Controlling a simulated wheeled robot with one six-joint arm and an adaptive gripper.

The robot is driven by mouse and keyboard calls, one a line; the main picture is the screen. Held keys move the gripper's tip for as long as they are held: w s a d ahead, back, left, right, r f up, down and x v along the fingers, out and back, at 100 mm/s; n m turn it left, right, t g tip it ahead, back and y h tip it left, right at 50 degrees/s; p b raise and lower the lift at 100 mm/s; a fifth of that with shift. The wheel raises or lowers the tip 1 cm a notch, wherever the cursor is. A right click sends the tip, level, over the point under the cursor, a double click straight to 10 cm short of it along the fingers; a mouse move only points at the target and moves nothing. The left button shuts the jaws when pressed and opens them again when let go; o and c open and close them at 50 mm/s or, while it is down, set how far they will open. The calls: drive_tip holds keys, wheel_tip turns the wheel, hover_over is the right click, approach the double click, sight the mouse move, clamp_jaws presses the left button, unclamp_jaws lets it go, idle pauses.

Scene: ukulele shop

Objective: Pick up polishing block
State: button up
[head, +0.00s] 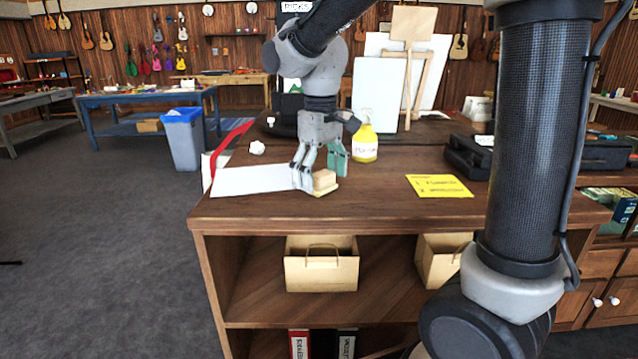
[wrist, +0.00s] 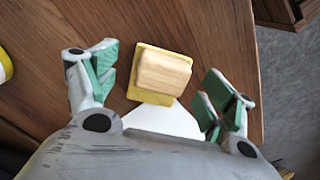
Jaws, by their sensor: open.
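The polishing block (head: 325,180) is a small light-wood block on a yellow pad, lying on the brown counter near its front edge. In the wrist view the wooden block (wrist: 163,74) sits between my fingers, with clear gaps on both sides. My gripper (head: 322,172) is open and points down over the block; its fingertips stand to either side of it. The green-padded fingers also show in the wrist view (wrist: 158,88). In the head view a finger covers the block's left side.
A white sheet (head: 250,180) lies left of the block, partly under the pad's edge or close to it. A yellow spray bottle (head: 364,143) stands behind to the right. A yellow note (head: 439,186) lies right. Paper bags (head: 321,270) sit below.

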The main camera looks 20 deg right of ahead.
sight(321, 172)
drive_tip(key=shift+f, duration=0.4)
drive_tip(key=c, duration=1.2)
wheel_tip(321, 172, up, 10)
drive_tip(key=shift+r, duration=0.1)
drive_tip(key=o, duration=0.3)
drive_tip(key=shift+c, duration=0.4)
